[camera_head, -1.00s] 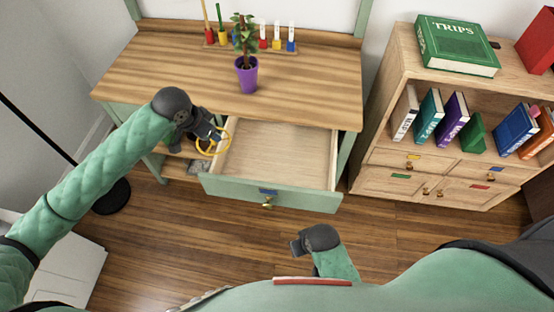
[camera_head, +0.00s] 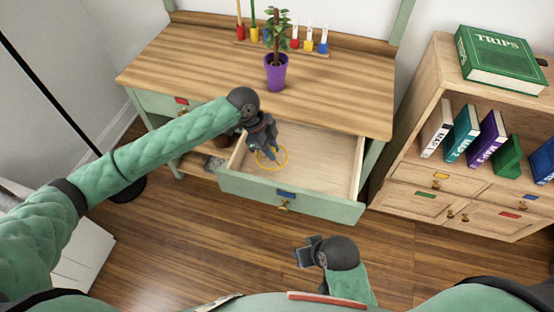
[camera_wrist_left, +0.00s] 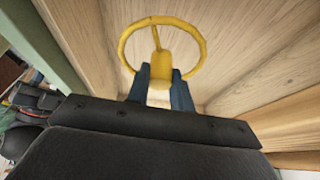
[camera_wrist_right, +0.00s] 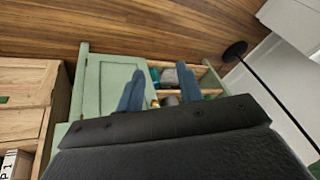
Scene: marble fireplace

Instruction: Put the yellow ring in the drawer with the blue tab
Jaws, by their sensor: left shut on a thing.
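The yellow ring (camera_head: 284,157) is in my left gripper (camera_head: 264,153), over the left part of the open drawer. In the left wrist view the ring (camera_wrist_left: 200,50) stands beyond the blue fingers (camera_wrist_left: 161,88), which are shut on its yellow stub. The pale wooden drawer inside is behind it; I cannot tell whether the ring touches the bottom. The open drawer (camera_head: 325,205) has a green front with a blue tab (camera_head: 286,193) and a small brass knob. My right gripper (camera_head: 305,252) is low in front of the desk; its fingers (camera_wrist_right: 153,92) are apart and empty in the right wrist view.
A purple pot with a plant (camera_head: 275,72) stands on the desk top (camera_head: 205,65), with a row of coloured pegs behind. Another desk drawer has a red tab (camera_head: 181,101). A wooden bookcase (camera_head: 412,110) stands right. The drawer's right half is clear.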

